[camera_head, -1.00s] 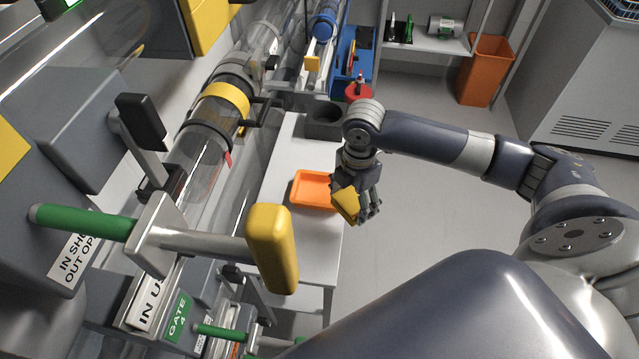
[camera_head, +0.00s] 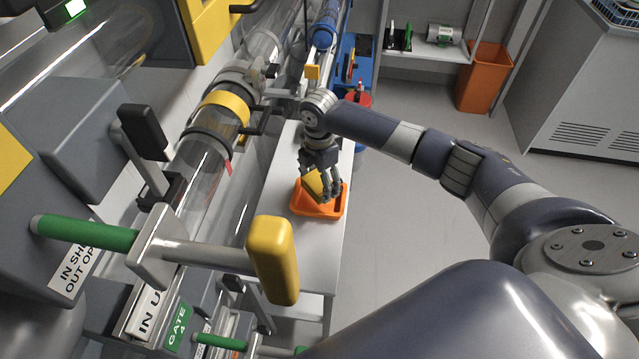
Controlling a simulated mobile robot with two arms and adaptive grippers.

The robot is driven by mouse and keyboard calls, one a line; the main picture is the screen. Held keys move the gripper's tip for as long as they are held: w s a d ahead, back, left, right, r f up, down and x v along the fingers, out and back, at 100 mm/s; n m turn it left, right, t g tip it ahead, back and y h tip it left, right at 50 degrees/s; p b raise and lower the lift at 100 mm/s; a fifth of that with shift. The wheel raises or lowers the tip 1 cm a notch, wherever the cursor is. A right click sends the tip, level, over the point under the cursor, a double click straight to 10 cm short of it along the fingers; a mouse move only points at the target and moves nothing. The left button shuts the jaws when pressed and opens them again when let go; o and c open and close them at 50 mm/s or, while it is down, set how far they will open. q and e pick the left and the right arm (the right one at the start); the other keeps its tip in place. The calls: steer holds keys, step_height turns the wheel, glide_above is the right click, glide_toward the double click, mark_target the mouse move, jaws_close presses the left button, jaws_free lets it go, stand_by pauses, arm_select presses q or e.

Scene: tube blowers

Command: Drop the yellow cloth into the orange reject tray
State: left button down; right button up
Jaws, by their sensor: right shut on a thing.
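The orange reject tray (camera_head: 318,213) sits on a narrow white bench in the middle of the view. My right gripper (camera_head: 324,190) points down over the tray and is shut on the yellow cloth (camera_head: 312,184). The cloth shows at the left side of the fingers, over the tray's far part. The fingers hide part of the tray and cloth, and I cannot tell whether the cloth touches the tray. My left gripper is not in view.
The white bench (camera_head: 312,252) has clear surface in front of the tray. Clear tubes with a yellow band (camera_head: 226,98) and a yellow-ended green handle (camera_head: 272,258) stand to the left. An orange bin (camera_head: 484,78) stands on the floor at the back right.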

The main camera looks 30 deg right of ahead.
mark_target(319, 182)
steer(key=shift+f, duration=0.75)
steer(key=shift+f, duration=0.1)
steer(key=shift+f, duration=0.5)
steer(key=o, duration=0.9)
steer(key=shift+o, duration=0.2)
step_height(319, 182, up, 13)
steer(key=shift+r, duration=0.15)
